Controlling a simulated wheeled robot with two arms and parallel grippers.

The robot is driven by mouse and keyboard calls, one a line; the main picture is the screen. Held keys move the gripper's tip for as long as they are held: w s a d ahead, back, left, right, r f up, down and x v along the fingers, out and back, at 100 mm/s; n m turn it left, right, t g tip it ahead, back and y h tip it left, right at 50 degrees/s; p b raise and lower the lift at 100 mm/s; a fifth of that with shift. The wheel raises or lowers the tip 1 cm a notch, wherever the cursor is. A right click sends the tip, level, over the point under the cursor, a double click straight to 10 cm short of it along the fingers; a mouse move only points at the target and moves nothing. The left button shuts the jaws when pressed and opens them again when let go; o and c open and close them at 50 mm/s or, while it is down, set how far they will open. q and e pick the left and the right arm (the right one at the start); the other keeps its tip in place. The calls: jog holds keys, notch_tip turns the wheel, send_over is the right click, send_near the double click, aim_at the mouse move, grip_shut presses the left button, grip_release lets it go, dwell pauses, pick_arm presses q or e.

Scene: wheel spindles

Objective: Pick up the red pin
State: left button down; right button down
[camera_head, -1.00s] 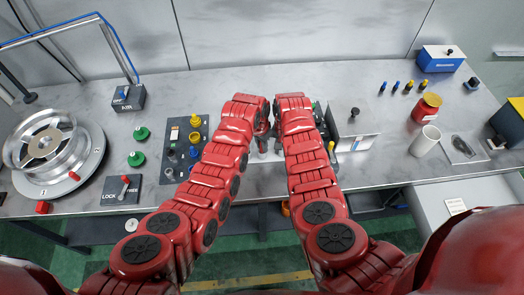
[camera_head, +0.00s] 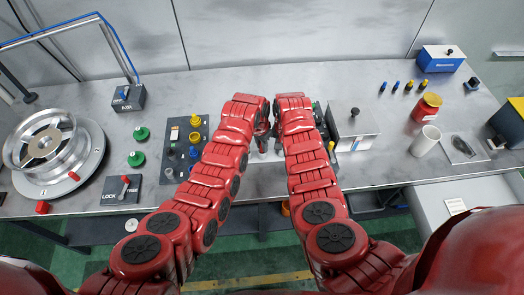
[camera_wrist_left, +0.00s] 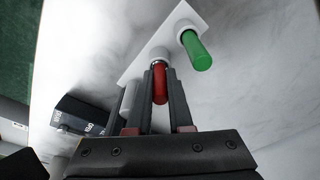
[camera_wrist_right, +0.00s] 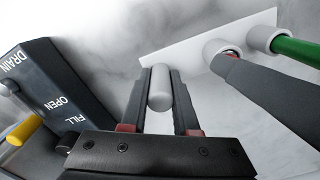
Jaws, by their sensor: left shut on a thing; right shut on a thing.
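The red pin (camera_wrist_left: 160,84) stands between the fingers of my left gripper (camera_wrist_left: 160,80), which is shut on it in the left wrist view. Its lower end is at a white plate (camera_wrist_left: 150,50); I cannot tell whether it is still seated. A green pin (camera_wrist_left: 197,50) stands on the same plate. My right gripper (camera_wrist_right: 160,85) is shut on a light grey pin (camera_wrist_right: 160,90) beside the red one. In the right wrist view a left finger hides most of the red pin. In the head view my forearms hide most of the plate and pins.
A wheel (camera_head: 45,145) on a round base and a LOCK/FREE lever box (camera_head: 122,189) are at the left. A dark panel with coloured plugs (camera_head: 171,172) lies left of my arms. A white box with a black knob (camera_head: 352,120) is close on the right. A white cup (camera_head: 426,141) stands farther right.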

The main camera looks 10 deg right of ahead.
dwell(0.4)
pick_arm(q)
notch_tip(320, 180, up, 10)
jog(key=shift+r, duration=0.1)
pick_arm(e)
jog(key=c, duration=0.6)
grip_release()
jog(key=shift+r, duration=3.75)
